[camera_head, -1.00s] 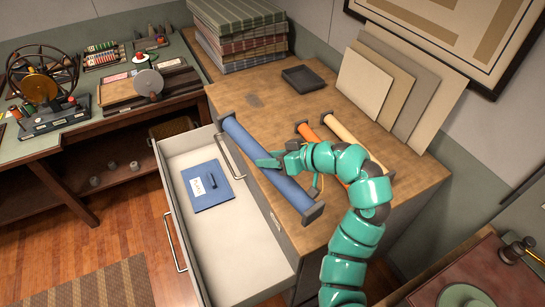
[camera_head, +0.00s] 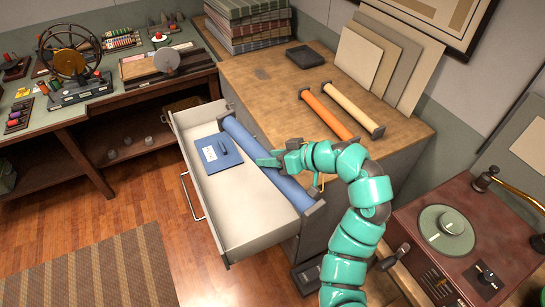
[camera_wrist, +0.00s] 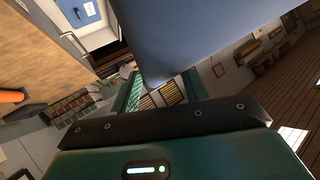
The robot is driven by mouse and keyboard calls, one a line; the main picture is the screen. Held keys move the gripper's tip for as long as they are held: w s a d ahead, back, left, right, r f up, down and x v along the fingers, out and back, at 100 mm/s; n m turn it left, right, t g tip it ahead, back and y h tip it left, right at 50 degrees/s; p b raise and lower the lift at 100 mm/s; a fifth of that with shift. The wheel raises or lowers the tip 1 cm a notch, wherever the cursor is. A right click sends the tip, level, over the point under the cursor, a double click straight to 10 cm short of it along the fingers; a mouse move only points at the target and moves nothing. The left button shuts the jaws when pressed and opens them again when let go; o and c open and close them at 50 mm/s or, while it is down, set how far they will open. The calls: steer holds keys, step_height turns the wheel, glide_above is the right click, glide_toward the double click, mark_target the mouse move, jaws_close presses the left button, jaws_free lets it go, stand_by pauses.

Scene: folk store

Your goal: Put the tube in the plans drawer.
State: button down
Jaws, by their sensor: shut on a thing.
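A long blue tube (camera_head: 245,142) with dark square end caps is held by my gripper (camera_head: 268,162), which is shut on it near its middle. In the head view the tube lies across the inner right side of the open drawer (camera_head: 238,222), above it; its exact height cannot be told. The drawer is pale inside and holds a flat blue folder (camera_head: 215,150) with a white label. In the wrist view the blue tube (camera_wrist: 200,35) fills the space between the fingers, and part of the drawer with the blue folder (camera_wrist: 80,12) shows at upper left.
An orange tube (camera_head: 325,115) and a cream tube (camera_head: 352,108) lie on the wooden cabinet top (camera_head: 255,90), with a dark tray (camera_head: 305,57) and leaning boards behind. A workbench (camera_head: 30,145) stands left. A red-brown turntable unit (camera_head: 450,240) stands right.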

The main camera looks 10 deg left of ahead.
steer(key=shift+s+d+f, duration=0.15)
steer(key=shift+s+d, duration=0.05)
steer(key=shift+s, duration=0.25)
steer(key=shift+d+f+t, duration=0.15)
steer(key=shift+d+t, duration=0.1)
steer(key=shift+t, duration=0.05)
steer(key=s+d+f+m+t+h, duration=0.2)
steer(key=d+f+m+t+h, duration=0.2)
steer(key=d+f, duration=0.8)
steer(key=s+d+f+m+t+h, duration=0.1)
steer(key=d+f+m+t+h, duration=0.2)
steer(key=d+f+m+h, duration=0.4)
steer(key=d+f+m, duration=0.3)
steer(key=d+f, duration=0.1)
steer(key=f, duration=0.2)
steer(key=shift+s+d+f+t+h, duration=0.15)
steer(key=shift+s+d+t+h, duration=0.2)
steer(key=shift+t+h, duration=0.05)
steer(key=shift+w, duration=0.1)
